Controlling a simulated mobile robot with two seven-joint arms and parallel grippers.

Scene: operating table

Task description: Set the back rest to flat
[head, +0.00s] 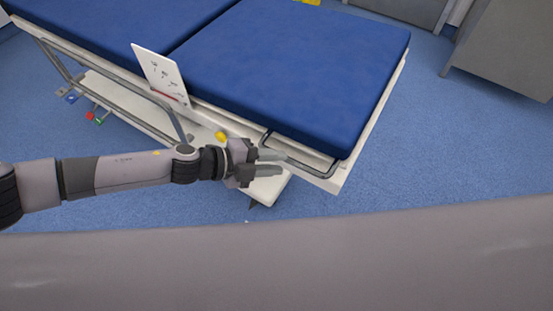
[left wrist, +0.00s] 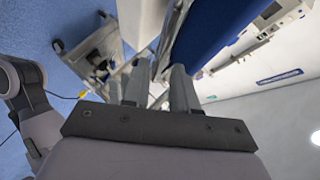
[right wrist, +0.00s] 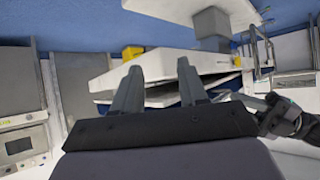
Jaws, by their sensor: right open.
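The bed's near-right blue mattress section (head: 300,65) rests on a white frame, and its top looks about level with the other blue section (head: 120,25). I cannot tell for certain which section is the back rest. A grey bar handle (head: 318,174) runs along the frame's near end. My left gripper (head: 284,163) is open beside this handle, its fingertips close to the bar; contact cannot be told. In the left wrist view the blue mattress edge (left wrist: 205,30) lies beyond the open fingers. My right gripper (right wrist: 157,75) is open and empty in its wrist view.
A white card (head: 162,75) stands at the bed's side by a grey side rail (head: 110,80). A yellow knob (head: 221,136) sits under the frame. Coloured pedals (head: 90,115) are low at left. Grey cabinets (head: 505,45) stand at the back right; blue floor between is clear.

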